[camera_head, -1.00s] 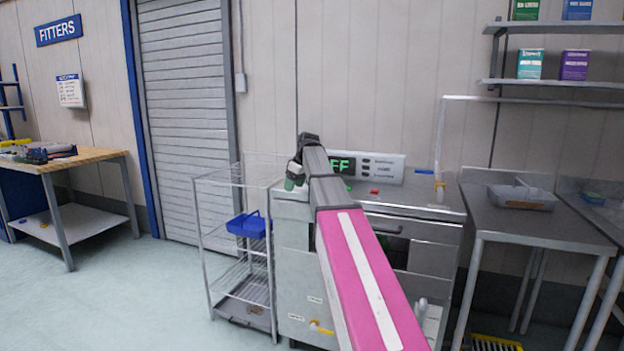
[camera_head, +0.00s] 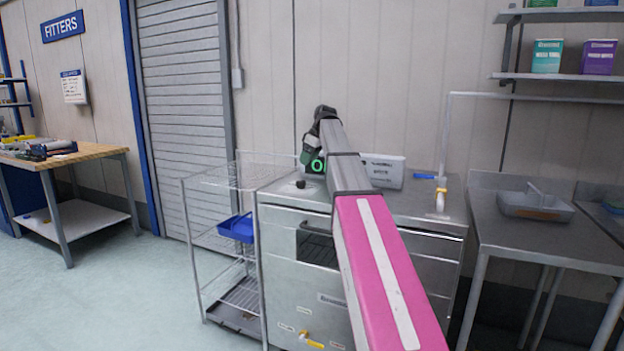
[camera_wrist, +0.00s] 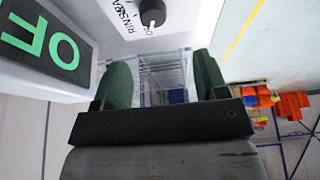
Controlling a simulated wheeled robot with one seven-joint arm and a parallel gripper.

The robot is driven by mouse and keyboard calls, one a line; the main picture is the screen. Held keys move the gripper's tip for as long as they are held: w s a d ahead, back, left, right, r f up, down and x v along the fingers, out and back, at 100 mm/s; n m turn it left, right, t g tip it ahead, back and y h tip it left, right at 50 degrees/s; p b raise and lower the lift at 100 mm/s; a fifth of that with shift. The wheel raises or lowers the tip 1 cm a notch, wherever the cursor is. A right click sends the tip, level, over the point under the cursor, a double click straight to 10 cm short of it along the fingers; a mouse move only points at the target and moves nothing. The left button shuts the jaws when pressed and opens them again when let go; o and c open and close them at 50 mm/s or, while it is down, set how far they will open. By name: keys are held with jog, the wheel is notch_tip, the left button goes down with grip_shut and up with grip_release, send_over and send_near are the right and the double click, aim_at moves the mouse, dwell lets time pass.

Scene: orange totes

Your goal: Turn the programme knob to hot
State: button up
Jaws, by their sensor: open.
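The programme knob (camera_wrist: 152,12) is black and round, cut by the top edge of the wrist view. Its white mark lies toward a partly legible label, beside the word "RINSE". In the head view a small black knob (camera_head: 300,184) stands on the steel machine's top (camera_head: 280,188), at its left. My gripper (camera_wrist: 162,82) is open and empty, with its green fingers apart and the knob beyond them, not between them. In the head view my gripper (camera_head: 312,152) is above and behind the knob, in front of a display (camera_head: 318,165) with green letters, partly hidden.
A wire rack (camera_head: 225,235) with a blue basket (camera_head: 237,228) stands left of the machine. A lidded panel (camera_head: 383,170) stands at the back of the top, partly behind my arm. A sink bench (camera_head: 530,235) stands at right. The floor at left is clear.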

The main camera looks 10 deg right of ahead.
aim_at(301, 181)
jog(key=x, duration=0.7)
jog(key=d+x, duration=0.1)
jog(key=x, duration=0.2)
jog(key=shift+w+a+f, duration=0.15)
jog(key=shift+w+f, duration=0.1)
jog(key=shift+f, duration=0.15)
jog(key=c, duration=0.9)
